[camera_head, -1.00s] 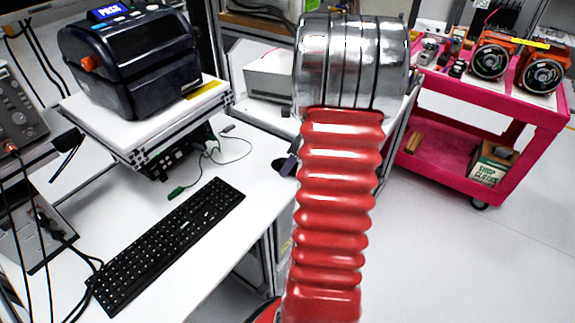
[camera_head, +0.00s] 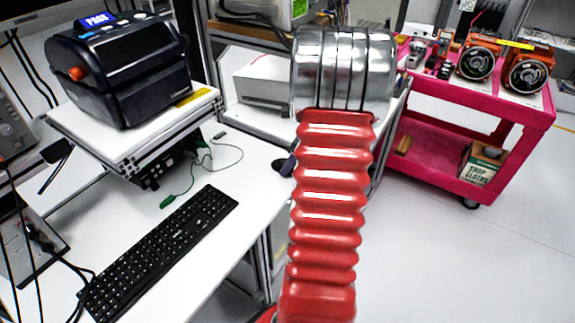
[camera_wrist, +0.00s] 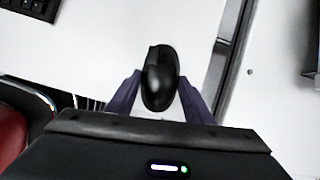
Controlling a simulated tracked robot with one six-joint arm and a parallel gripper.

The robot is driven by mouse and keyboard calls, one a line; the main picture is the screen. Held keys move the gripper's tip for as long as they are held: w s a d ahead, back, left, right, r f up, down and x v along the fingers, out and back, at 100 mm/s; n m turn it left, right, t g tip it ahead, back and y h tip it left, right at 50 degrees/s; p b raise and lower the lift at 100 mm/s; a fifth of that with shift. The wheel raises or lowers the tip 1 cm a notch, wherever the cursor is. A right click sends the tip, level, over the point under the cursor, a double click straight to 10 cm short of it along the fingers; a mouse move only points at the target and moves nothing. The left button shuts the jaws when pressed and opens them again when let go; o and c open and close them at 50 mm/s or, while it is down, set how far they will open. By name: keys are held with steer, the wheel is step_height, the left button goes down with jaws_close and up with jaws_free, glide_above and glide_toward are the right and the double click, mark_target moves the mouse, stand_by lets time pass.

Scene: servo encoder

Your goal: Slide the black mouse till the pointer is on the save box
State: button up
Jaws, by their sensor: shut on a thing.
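The black mouse (camera_wrist: 160,80) lies on the white desk (camera_wrist: 110,45) in the wrist view. My gripper (camera_wrist: 158,96) has its two purple fingers on either side of the mouse and is shut on it. In the head view my red and silver arm hides most of the gripper. Only a small dark part shows at the arm's left edge, and I cannot tell mouse from finger there. The pointer and the save box are not in view.
A black keyboard (camera_head: 160,255) lies on the desk, left of my arm. A green-tipped cable (camera_head: 180,187) lies behind it. A black label printer (camera_head: 120,70) stands on a raised shelf. The desk edge (camera_wrist: 228,55) runs close right of the mouse. A pink cart (camera_head: 440,170) stands right.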

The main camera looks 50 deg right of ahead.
steer(key=shift+d, duration=0.55)
steer(key=o, duration=1.2)
steer(key=v, duration=1.3)
steer(key=shift+s+r, duration=0.15)
steer(key=shift+r, duration=0.2)
